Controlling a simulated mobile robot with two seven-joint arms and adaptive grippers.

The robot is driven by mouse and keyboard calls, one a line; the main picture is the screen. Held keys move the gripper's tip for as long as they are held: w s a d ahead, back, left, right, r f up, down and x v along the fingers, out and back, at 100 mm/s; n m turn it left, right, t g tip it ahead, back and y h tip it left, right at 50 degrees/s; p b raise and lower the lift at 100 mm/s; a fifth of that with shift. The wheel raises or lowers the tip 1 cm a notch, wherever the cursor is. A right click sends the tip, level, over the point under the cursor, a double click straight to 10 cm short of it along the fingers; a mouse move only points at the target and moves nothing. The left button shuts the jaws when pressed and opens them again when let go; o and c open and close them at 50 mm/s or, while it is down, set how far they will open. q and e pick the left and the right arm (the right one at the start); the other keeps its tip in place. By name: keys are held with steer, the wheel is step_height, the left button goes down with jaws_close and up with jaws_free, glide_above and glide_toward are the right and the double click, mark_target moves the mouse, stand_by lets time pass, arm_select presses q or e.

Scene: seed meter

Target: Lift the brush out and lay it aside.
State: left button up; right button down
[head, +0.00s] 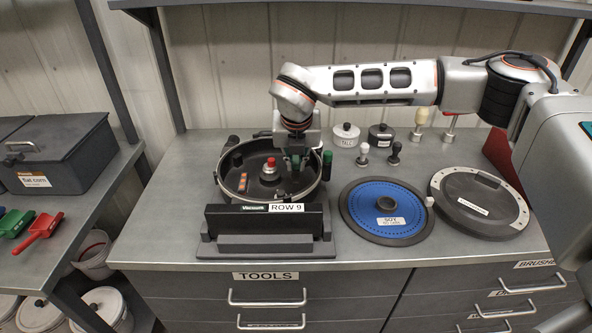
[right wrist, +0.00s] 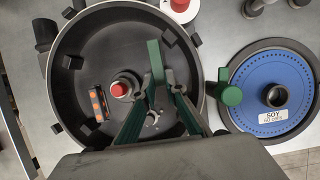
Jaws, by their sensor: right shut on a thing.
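The open round black seed meter housing (head: 228,181) stands on the bench; it fills much of the right wrist view (right wrist: 62,58). My right gripper (head: 296,160) reaches down into the right part of the housing. In the right wrist view its fingers (right wrist: 163,90) are shut on an upright green piece (right wrist: 155,58), which looks like the brush. Its lower end is hidden, so I cannot tell whether it is clear of the housing. A separate green knob (right wrist: 230,95) is at the housing's right side, also in the head view (head: 327,158). My left gripper is out of view.
A blue SOY disc (head: 370,206) and a dark round cover (head: 465,203) lie to the right. Small canisters and knobbed tools stand behind.

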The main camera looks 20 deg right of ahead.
mark_target(295, 166)
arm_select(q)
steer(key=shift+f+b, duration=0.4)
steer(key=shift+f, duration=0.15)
arm_select(e)
step_height(295, 166, up, 17)
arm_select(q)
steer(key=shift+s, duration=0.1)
arm_select(e)
steer(key=shift+a, duration=0.1)
